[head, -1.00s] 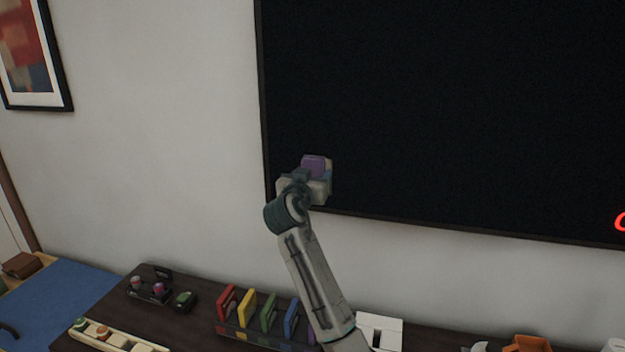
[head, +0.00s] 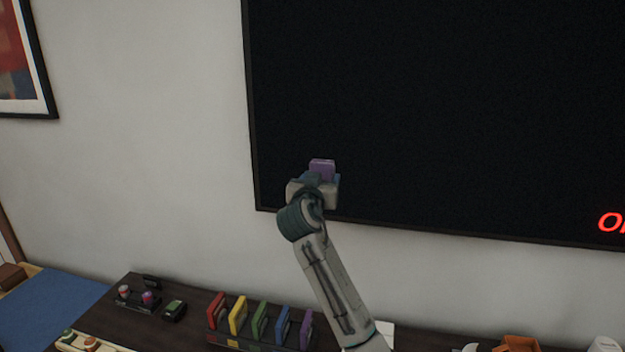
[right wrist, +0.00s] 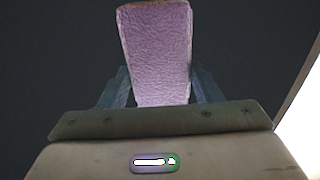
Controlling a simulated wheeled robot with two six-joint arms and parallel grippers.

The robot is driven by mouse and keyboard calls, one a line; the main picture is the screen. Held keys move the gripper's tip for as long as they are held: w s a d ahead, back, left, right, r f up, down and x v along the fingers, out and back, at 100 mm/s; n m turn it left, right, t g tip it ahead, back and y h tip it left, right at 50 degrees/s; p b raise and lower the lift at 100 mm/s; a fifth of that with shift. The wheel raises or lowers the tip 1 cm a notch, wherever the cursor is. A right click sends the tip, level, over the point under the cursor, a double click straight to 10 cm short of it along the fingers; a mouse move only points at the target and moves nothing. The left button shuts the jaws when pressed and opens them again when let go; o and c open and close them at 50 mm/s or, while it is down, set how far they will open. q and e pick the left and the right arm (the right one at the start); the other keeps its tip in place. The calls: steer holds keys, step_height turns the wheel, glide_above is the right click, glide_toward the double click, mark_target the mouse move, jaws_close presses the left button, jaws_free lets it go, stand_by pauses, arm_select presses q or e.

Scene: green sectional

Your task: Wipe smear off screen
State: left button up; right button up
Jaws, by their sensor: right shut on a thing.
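The screen (head: 420,110) is a large black panel on the wall, with red lettering (head: 612,222) at its lower right, cut off by the picture edge. I cannot make out a smear on the visible part. My right gripper (head: 317,178) is shut on a purple sponge (head: 322,168), in front of the screen's lower left part. In the right wrist view the sponge (right wrist: 157,50) stands out between the two fingers against the dark screen (right wrist: 60,50). Whether it touches the screen I cannot tell. My left gripper is not in view.
Below is a dark table (head: 185,325) with a rack of coloured upright pieces (head: 260,320), a small tray of items (head: 140,298), a green-topped object (head: 174,310) and an orange box (head: 518,343). A framed picture (head: 40,60) hangs at left. The wall between screen and table is bare.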

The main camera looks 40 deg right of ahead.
mark_target(304, 171)
steer(key=shift+s+d+b, duration=0.15)
steer(key=shift+s+d, duration=0.85)
steer(key=shift+s, duration=0.15)
steer(key=shift+s+d+b, duration=0.15)
steer(key=shift+s+d, duration=0.8)
steer(key=shift+s, duration=0.2)
steer(key=shift+s+d, duration=0.4)
steer(key=shift+s, duration=0.05)
steer(key=shift+s+d+b, duration=0.45)
steer(key=shift+s+d, duration=0.35)
steer(key=shift+s, duration=0.1)
steer(key=shift+a, duration=0.1)
steer(key=shift+w+a, duration=0.15)
steer(key=shift+w, duration=0.15)
steer(key=shift+w+a+r, duration=0.1)
steer(key=shift+w+a, duration=1)
steer(key=shift+w, duration=0.2)
steer(key=shift+w+a+b, duration=0.65)
steer(key=shift+w+a, duration=1.1)
steer(key=shift+w, duration=0.3)
steer(key=shift+w+a+b, duration=0.6)
steer(key=shift+w+a, duration=1.1)
steer(key=shift+w, duration=0.3)
steer(key=shift+s, duration=0.1)
